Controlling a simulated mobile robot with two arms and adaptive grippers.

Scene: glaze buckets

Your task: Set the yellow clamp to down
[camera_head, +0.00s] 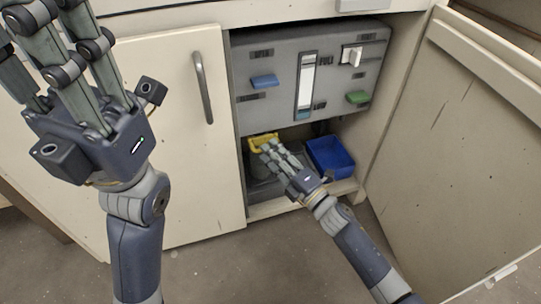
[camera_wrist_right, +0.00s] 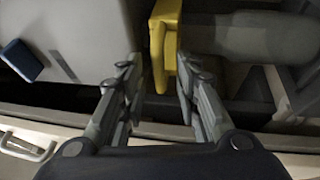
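The yellow clamp (camera_head: 262,139) sits low in the open cabinet, below the grey panel. It also shows in the right wrist view (camera_wrist_right: 158,47), at top centre beside a dark rounded body. My right gripper (camera_head: 268,148) reaches into the cabinet and is close to the clamp; its fingers hide part of it in the head view. In the right wrist view its fingers (camera_wrist_right: 158,75) are apart, with the clamp at or just beyond the tips; contact cannot be told. My left gripper (camera_head: 55,25) is raised at the left, its fingers spread and empty.
The grey panel (camera_head: 338,88) carries a blue lever (camera_head: 264,81), a green lever (camera_head: 357,97) and a white switch (camera_head: 351,56). A blue bin (camera_head: 330,156) stands right of my right gripper. The cabinet's right door (camera_head: 470,130) is open; its left door (camera_head: 190,170) is shut.

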